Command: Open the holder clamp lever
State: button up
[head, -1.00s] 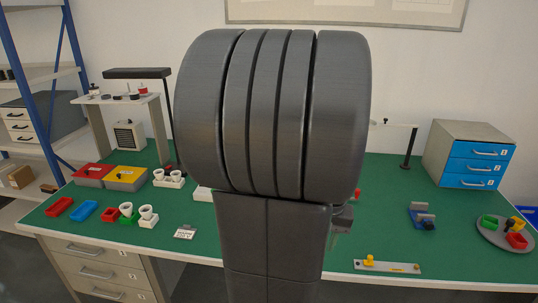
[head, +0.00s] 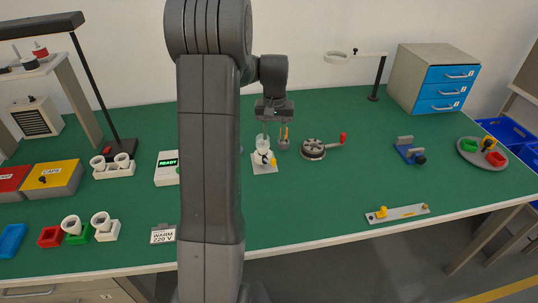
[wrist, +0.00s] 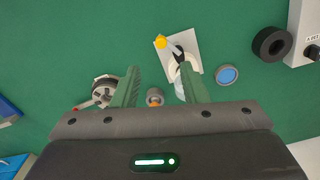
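The holder (head: 264,168) is a white fitting on a pale square plate near the middle of the bench. A pale, glassy shape stands on top of it. Its clamp lever (head: 271,160) is dark with a yellow knob at the end. In the wrist view the holder plate (wrist: 188,62) lies ahead of the fingers, with the yellow knob (wrist: 161,42) at its upper left. My right-hand finger overlaps part of the holder in that view. My gripper (wrist: 158,68) is open with nothing held, above the bench. In the head view my gripper (head: 273,122) hangs above and behind the holder.
A small grey pot with orange sticks (head: 284,143) stands close right of the holder. A round dark device with a red-handled crank (head: 313,150) is further right. A READY display box (head: 167,168) is at left.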

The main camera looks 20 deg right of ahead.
aim_at(273, 159)
notch_tip(273, 159, down, 10)
jog(key=shift+w+f+p, duration=0.1)
jog(key=shift+f+p, duration=0.1)
jog(key=shift+p, duration=0.3)
grip_shut()
